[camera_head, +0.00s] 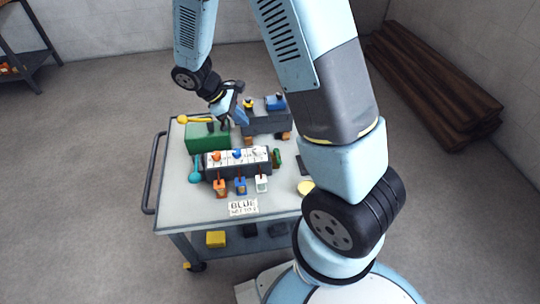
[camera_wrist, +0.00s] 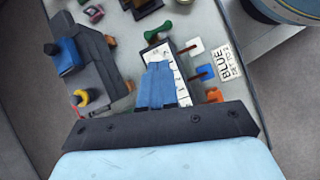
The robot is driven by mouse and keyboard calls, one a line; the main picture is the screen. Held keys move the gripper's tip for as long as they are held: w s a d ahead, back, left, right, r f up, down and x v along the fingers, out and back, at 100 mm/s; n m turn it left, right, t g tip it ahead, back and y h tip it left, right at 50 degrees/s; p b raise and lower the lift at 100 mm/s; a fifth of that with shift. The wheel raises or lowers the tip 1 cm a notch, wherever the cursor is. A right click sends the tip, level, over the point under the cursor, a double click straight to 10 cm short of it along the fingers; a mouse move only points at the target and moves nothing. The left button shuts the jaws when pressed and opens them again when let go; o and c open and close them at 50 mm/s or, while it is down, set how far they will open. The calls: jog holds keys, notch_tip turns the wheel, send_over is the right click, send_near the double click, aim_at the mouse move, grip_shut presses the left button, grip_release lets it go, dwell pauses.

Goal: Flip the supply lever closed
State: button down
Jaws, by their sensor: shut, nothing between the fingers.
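Two levers show on the cart in the head view; no marking tells me which is the supply lever. A yellow lever (camera_head: 194,119) with a round knob lies over a green box (camera_head: 205,138), its knob out to the left. My gripper (camera_head: 224,122) points down above the right end of the green box, shut and empty. In the wrist view its blue fingers (camera_wrist: 158,68) overlap the numbered top. I cannot tell whether it touches anything.
Orange, blue and white tags (camera_head: 240,186) stand along the block's front. A grey block (camera_head: 268,121) with blue and yellow parts stands at the back right. A sign (camera_head: 243,207) reading "BLUE" lies at the front. The cart's handle (camera_head: 153,175) is at the left.

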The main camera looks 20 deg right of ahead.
notch_tip(320, 180, down, 10)
jog(key=a+n+h, duration=0.1)
jog(key=a+n, duration=0.1)
jog(key=n, duration=0.1)
jog(key=shift+r+h, duration=0.15)
jog(key=shift+h, duration=0.25)
jog(key=shift+s, duration=0.1)
send_near(269, 161)
jog(key=x, duration=0.4)
jog(key=shift+s, duration=0.1)
jog(key=shift+s+d+f, duration=0.1)
jog(key=shift+d+f, duration=0.1)
jog(key=shift+d, duration=0.35)
jog(key=shift+s+d+f, duration=0.1)
jog(key=shift+d+f, duration=0.15)
jog(key=shift+d, duration=0.3)
jog(key=shift+s+d+f, duration=0.15)
jog(key=shift+d, duration=0.65)
